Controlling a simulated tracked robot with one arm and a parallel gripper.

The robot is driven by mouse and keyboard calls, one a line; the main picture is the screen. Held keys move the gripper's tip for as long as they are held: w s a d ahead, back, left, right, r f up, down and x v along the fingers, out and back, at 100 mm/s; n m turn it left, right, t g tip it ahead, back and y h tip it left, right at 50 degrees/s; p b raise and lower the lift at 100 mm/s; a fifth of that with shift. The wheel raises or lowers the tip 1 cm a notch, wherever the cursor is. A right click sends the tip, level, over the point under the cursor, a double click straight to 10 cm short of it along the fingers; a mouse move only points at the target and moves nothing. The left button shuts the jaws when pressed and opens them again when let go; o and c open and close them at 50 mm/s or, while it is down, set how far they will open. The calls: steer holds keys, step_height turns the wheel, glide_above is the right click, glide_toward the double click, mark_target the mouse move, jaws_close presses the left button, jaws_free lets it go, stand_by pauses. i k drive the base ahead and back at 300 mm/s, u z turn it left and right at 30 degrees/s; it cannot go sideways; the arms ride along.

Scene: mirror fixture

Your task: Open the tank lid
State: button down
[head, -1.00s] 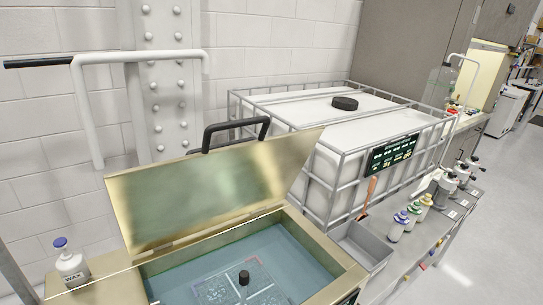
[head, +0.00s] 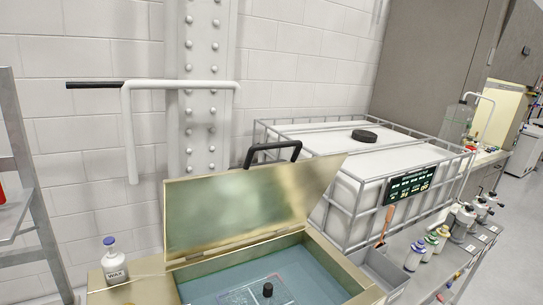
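The tank (head: 352,281) is a brass-coloured box at the bottom centre, with blue-grey liquid inside. Its brass lid (head: 250,205) stands raised and tilted up along the tank's back edge, so the inside shows. A black handle (head: 272,149) shows at the lid's top edge. In the tank lies a flat clear plate with a black knob (head: 268,290). My gripper is not in view, so I cannot see whether it touches anything.
A white bottle marked WAX (head: 115,266) stands left of the tank. A caged white container (head: 345,150) is behind right. A grey bin (head: 385,268) and several small bottles (head: 431,243) stand on the right. A metal shelf (head: 22,160) is at the left edge.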

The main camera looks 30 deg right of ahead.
mark_target(204, 213)
steer(key=u, duration=0.05)
steer(key=i, duration=1)
steer(key=z, duration=0.05)
